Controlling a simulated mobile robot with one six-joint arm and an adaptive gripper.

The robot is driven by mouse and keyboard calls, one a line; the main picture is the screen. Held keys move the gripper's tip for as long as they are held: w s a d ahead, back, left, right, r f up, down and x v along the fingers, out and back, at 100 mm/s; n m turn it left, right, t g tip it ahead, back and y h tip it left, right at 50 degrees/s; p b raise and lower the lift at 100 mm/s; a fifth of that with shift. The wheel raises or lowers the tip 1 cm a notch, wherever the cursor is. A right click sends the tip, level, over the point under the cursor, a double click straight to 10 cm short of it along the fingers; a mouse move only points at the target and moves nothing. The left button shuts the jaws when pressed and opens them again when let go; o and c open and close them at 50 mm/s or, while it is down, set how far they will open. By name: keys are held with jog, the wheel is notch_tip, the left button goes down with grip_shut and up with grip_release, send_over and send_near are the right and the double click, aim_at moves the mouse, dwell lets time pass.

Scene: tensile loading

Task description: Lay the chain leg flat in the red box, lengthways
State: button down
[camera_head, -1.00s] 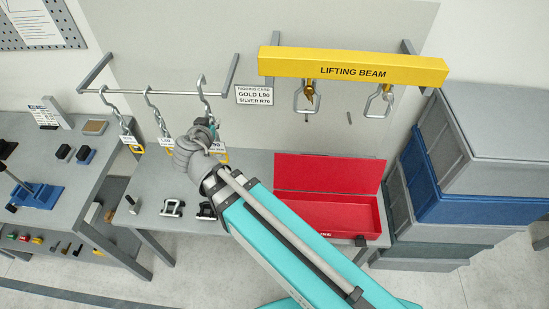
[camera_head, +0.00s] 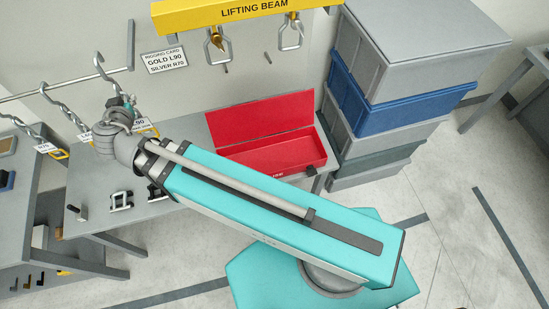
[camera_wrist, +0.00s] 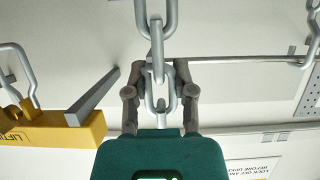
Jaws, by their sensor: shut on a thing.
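The chain leg (camera_wrist: 156,55) is grey steel links, seen close in the wrist view. My gripper (camera_wrist: 160,97) is shut on a link of it, with one finger on each side. In the head view my gripper (camera_head: 126,105) is at the right end of the hanging rail, just below a grey hook (camera_head: 99,62). Whether this chain leg is still on its hook is unclear, as my wrist hides part of it. The red box (camera_head: 275,153) stands on the bench to the right of my gripper, with its lid raised at the back and its inside empty.
Other chain legs (camera_head: 72,115) with tags hang left on the rail (camera_head: 70,83). The yellow lifting beam (camera_head: 235,14) with hanging hooks is above the box. Stacked crates (camera_head: 385,95) stand right of the bench (camera_head: 92,185). Shackles (camera_head: 120,200) lie at its front.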

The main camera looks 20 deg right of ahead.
aim_at(142, 128)
jog(key=shift+f, duration=0.1)
notch_tip(142, 128, down, 11)
jog(key=b, duration=1.1)
jog(key=shift+r, duration=0.2)
